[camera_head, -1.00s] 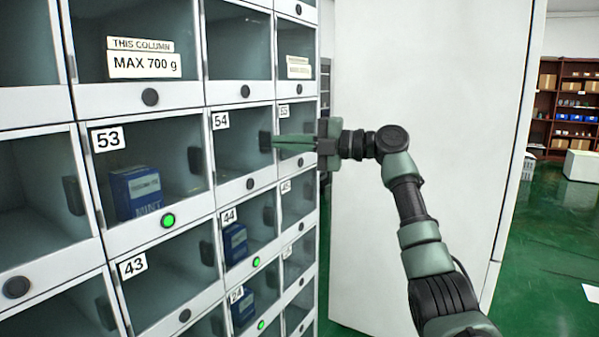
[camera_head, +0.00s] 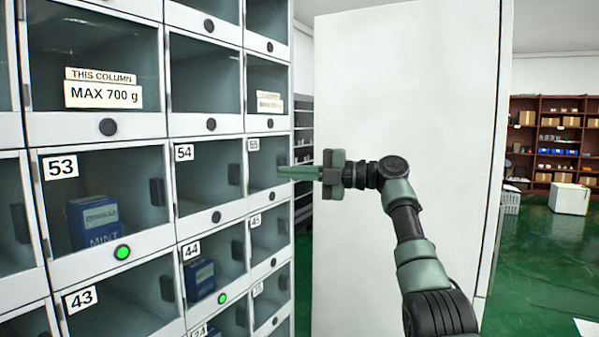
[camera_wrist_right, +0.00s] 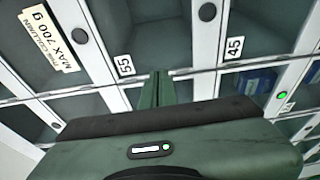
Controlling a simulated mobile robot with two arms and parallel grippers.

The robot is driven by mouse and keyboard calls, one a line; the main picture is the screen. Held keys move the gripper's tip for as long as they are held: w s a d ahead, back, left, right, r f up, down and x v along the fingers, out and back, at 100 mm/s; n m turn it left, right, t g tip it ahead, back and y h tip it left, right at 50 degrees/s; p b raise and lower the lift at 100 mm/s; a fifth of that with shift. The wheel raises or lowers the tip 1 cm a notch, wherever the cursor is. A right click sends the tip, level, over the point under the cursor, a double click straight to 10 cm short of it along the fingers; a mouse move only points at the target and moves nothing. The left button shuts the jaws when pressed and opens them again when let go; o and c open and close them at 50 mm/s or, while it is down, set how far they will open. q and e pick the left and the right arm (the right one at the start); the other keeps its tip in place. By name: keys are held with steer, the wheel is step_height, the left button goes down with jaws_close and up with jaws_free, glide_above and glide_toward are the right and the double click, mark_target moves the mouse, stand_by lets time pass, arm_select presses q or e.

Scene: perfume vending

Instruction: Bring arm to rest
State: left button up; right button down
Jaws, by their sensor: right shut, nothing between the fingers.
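My right arm comes in from the lower right in the head view, bent at the elbow. Its gripper (camera_head: 284,173) is shut and empty, pointing left towards the vending cabinet (camera_head: 108,127) near compartment 55 (camera_head: 262,165). In the right wrist view the two green fingers (camera_wrist_right: 158,78) lie together, pointing at the cabinet front between the labels 55 and 45. I cannot tell whether the tips touch the cabinet. My left gripper is not in view.
Blue boxes stand in compartment 53 (camera_head: 93,222) and compartment 44 (camera_head: 200,279), each with a green-lit button. A white panel (camera_head: 400,110) stands behind my arm. Shelves (camera_head: 552,140) and a white box (camera_head: 569,198) are at the far right. Green floor (camera_head: 540,250) is open there.

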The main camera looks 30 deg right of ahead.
steer(key=d, duration=0.3)
steer(key=shift+w+p, duration=0.3)
steer(key=shift+w, duration=0.05)
